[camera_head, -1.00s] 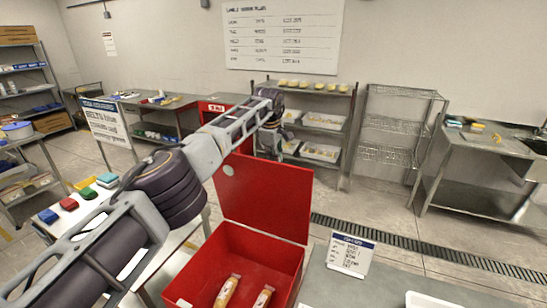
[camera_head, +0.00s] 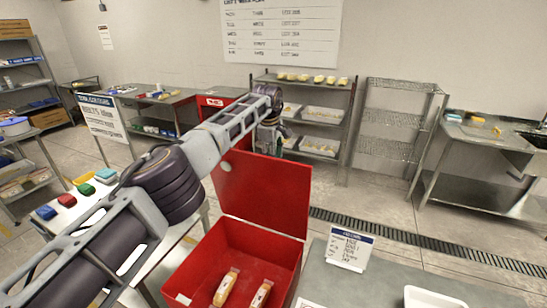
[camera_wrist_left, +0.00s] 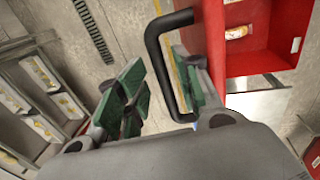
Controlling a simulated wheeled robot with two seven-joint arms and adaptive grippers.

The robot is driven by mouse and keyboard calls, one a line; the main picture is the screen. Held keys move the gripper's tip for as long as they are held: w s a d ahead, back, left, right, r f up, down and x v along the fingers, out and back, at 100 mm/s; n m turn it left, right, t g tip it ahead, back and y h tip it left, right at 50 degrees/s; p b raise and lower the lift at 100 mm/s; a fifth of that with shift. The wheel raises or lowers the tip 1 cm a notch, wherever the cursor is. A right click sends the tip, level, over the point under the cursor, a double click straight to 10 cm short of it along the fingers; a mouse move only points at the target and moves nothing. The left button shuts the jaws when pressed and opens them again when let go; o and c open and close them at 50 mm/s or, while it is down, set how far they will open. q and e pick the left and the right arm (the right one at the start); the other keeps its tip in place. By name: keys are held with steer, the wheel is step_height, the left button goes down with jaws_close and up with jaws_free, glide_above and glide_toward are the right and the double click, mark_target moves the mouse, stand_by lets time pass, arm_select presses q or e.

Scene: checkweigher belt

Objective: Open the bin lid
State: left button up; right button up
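The red bin (camera_head: 207,262) stands at the front middle of the head view, with two tan packets (camera_head: 226,288) inside. Its red lid (camera_head: 262,195) is raised and stands roughly upright at the bin's back edge. My left gripper (camera_head: 290,150) is behind the lid's upper edge, partly hidden there. In the left wrist view the green-padded fingers (camera_wrist_left: 162,92) are spread apart. The black handle (camera_wrist_left: 152,45) passes between them, closer to the right finger; contact cannot be told. My right gripper is not in view.
A small sign (camera_head: 349,249) stands on the grey table right of the bin, near a white tray (camera_head: 430,299). Coloured blocks (camera_head: 67,200) lie on a table at left. Shelving (camera_head: 322,118) stands behind the lid. The floor right of the bin is open.

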arm_select(q)
steer(key=shift+w+r, duration=0.1)
steer(key=shift+r, duration=0.35)
step_height(320, 180, up, 9)
steer(key=s, duration=0.1)
steer(key=shift+s+a+r, duration=0.2)
steer(key=shift+s, duration=0.1)
steer(key=shift+f, duration=0.1)
